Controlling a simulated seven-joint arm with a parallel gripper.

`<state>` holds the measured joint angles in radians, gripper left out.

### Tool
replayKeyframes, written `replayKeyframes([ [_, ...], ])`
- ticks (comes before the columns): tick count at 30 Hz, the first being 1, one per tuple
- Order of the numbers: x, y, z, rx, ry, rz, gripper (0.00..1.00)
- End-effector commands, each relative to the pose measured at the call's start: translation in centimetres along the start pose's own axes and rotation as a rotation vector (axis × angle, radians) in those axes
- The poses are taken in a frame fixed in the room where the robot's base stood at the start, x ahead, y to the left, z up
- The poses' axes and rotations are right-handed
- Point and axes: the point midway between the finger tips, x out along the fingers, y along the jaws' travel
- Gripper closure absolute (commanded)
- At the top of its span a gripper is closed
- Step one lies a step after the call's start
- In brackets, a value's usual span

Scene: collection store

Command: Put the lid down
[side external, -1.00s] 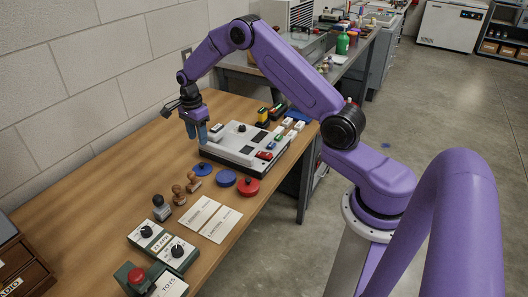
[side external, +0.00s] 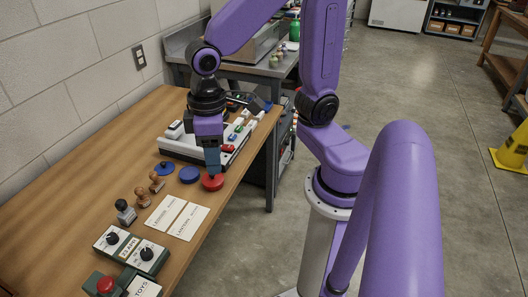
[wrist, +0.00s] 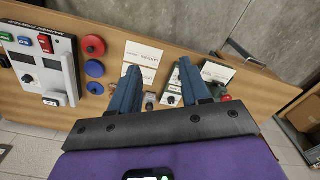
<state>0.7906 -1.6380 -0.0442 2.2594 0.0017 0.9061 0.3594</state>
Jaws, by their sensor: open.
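A red round lid (side external: 212,183) with a knob lies flat on the table; it also shows left of my fingers in the wrist view (wrist: 93,46). Beside it are a plain blue disc (side external: 190,175) and a smaller blue lid (side external: 165,168) with a knob. The plain blue disc also shows in the wrist view (wrist: 94,68). My gripper (side external: 213,170) points down at the red lid's place in the side view; its height over it is hard to tell. In the wrist view my gripper (wrist: 158,66) is open, with nothing held between the fingers.
A white control panel (side external: 190,148) stands just behind the discs. Two paper cards (side external: 177,217), several stamps (side external: 142,197) and dial boxes (side external: 130,250) lie toward the front. The wooden table (side external: 70,190) has free room at left, by the wall.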

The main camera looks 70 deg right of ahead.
Motion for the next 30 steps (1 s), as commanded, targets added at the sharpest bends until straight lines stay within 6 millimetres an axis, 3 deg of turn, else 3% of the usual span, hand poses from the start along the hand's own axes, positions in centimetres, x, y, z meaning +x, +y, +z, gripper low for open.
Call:
replayKeyframes([
  [3,-0.3,-0.9,4.6,-0.26,0.006,-0.005,0.53],
  [6,-0.2,-1.1,7.4,-0.431,0.008,-0.007,0.53],
  [10,0.0,-1.1,9.5,-0.565,0.009,-0.008,0.53],
  [30,0.0,-1.1,10.2,-0.611,0.008,-0.008,0.53],
])
